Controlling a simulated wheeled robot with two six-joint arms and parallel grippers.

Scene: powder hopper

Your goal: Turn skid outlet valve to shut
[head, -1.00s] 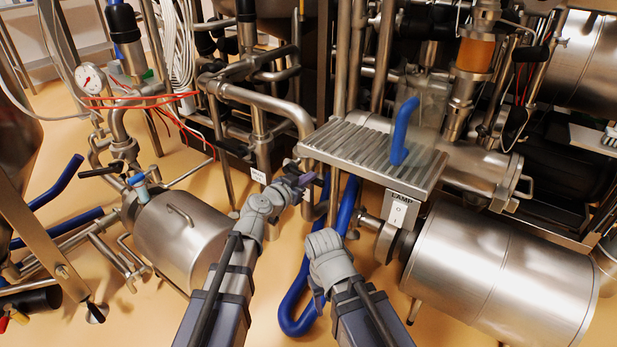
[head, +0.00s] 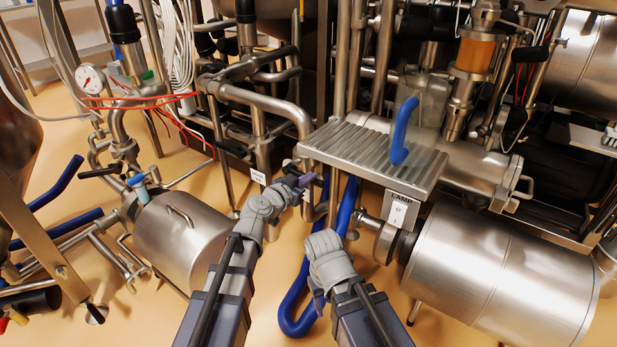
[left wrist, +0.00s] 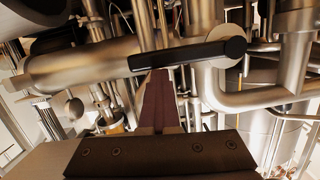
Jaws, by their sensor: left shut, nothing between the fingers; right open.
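The valve's black lever handle (left wrist: 188,55) lies nearly level across the left wrist view, with its round pivot end at the right, in front of steel pipes. My left gripper (left wrist: 160,78) is shut and empty, its fingertips just below the middle of the lever; I cannot tell whether they touch it. In the head view my left gripper (head: 306,180) is at the pipes left of the ribbed step, and it hides most of the valve. My right gripper (head: 318,300) is open and empty, low in front of the blue hose.
The ribbed metal step (head: 365,155) with a blue handle (head: 402,130) stands right of my left gripper. A blue hose (head: 293,305) hangs below. A large steel cylinder (head: 500,275) is at the right, a steel tank (head: 180,235) at the left. A small white label (head: 258,177) is nearby.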

